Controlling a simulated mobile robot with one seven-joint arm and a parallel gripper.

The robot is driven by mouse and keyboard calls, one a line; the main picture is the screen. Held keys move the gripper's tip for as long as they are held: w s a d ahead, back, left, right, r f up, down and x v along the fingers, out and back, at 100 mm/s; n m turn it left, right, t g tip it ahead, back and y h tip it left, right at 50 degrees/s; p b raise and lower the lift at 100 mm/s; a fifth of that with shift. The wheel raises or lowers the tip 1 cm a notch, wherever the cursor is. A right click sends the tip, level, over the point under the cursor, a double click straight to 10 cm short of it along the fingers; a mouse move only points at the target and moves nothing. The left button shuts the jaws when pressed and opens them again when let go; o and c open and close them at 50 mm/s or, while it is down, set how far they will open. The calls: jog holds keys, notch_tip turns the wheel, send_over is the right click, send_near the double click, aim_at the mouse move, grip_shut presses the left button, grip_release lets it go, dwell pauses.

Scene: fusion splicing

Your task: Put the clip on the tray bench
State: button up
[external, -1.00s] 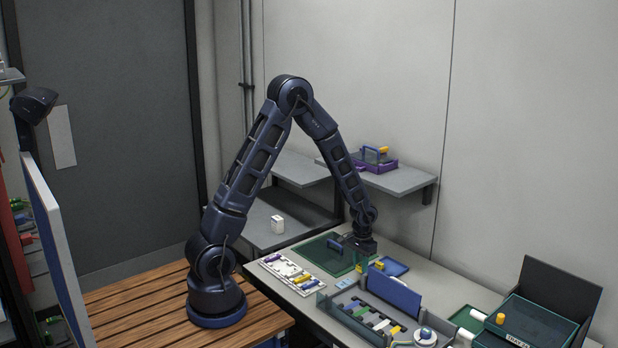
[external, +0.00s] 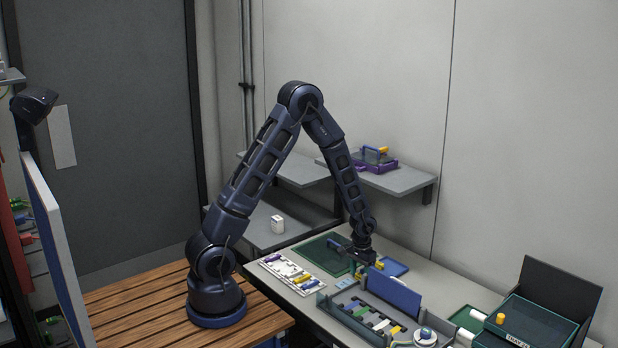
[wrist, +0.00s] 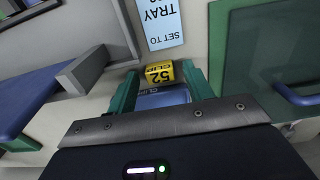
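The clip (wrist: 160,74), with a yellow end reading "52 CLIP" and a blue body, lies between my gripper's green fingers in the wrist view. My gripper (external: 359,271) is low over the grey bench top (external: 440,292), and its fingers (wrist: 166,88) stand on both sides of the clip. Whether they press on it I cannot tell. Only a bit of yellow shows at the fingers in the external view. A teal tray box with a label (external: 521,339) stands at the right end of the bench. I cannot tell which surface is the tray bench.
A grey device with a raised blue lid (external: 394,294) stands close by my gripper. A dark green tray (external: 322,250) lies behind it, a blue mat (external: 394,267) to its right. A light-blue card (wrist: 162,20) reads "SET TO TRAY". A white holder (external: 291,275) lies left.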

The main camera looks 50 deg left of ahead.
jog(key=shift+r, duration=0.15)
notch_tip(320, 180, up, 12)
notch_tip(320, 180, up, 10)
jog(key=t, duration=0.1)
send_over(353, 268)
jog(key=s+a, duration=0.4)
jog(key=s+a+r+t, duration=0.1)
jog(key=s+a+r, duration=0.4)
jog(key=s+r, duration=0.3)
jog(key=s+a+r+t, duration=0.2)
jog(key=s+a+r, duration=0.3)
jog(key=s, duration=1.1)
notch_tip(353, 268, up, 3)
jog(key=shift+s+r+t, duration=0.15)
jog(key=shift+s+t, duration=0.15)
